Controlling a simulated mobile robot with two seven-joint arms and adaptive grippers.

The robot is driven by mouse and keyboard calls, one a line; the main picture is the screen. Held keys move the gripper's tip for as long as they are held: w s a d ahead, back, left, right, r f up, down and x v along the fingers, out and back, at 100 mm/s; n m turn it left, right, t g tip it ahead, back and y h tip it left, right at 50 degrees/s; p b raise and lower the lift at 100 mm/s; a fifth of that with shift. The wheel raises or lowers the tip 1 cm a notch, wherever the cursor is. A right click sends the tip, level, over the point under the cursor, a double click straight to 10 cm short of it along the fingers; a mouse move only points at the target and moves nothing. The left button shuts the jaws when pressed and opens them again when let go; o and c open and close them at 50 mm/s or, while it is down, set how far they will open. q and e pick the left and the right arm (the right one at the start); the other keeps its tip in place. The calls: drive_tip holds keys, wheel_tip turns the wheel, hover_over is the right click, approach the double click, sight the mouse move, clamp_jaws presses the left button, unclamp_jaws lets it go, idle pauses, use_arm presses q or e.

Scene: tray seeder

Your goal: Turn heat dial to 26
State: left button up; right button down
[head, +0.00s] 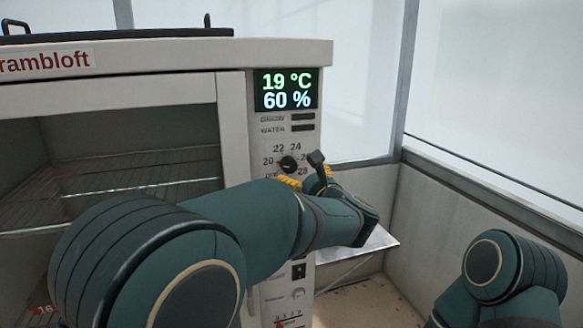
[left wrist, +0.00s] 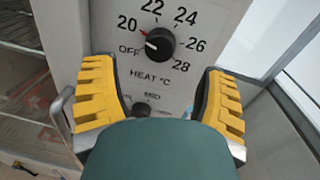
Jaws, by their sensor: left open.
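The heat dial (left wrist: 160,42) is a round black knob on the cabinet's pale control panel, with OFF, 20, 22, 24, 26 and 28 printed around it. Its light and red mark points left, between OFF and 20. In the head view the dial (head: 289,164) sits below the display. My left gripper (left wrist: 160,78) is open, with its yellow fingers wide apart and nothing between them, in front of the panel just below the dial. In the head view my left gripper (head: 308,180) is partly hidden by its arm. My right gripper is out of view.
The display (head: 287,89) reads 19 °C and 60 %. A lower dark knob (left wrist: 141,109) shows between the fingers. The cabinet's wire racks (head: 150,165) are at left. A small shelf (head: 372,243) juts out right of the panel, near the wall.

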sight(291, 167)
use_arm(q)
drive_tip(key=x, duration=0.6)
drive_tip(key=shift+w+a, duration=0.1)
drive_tip(key=c, duration=1.2)
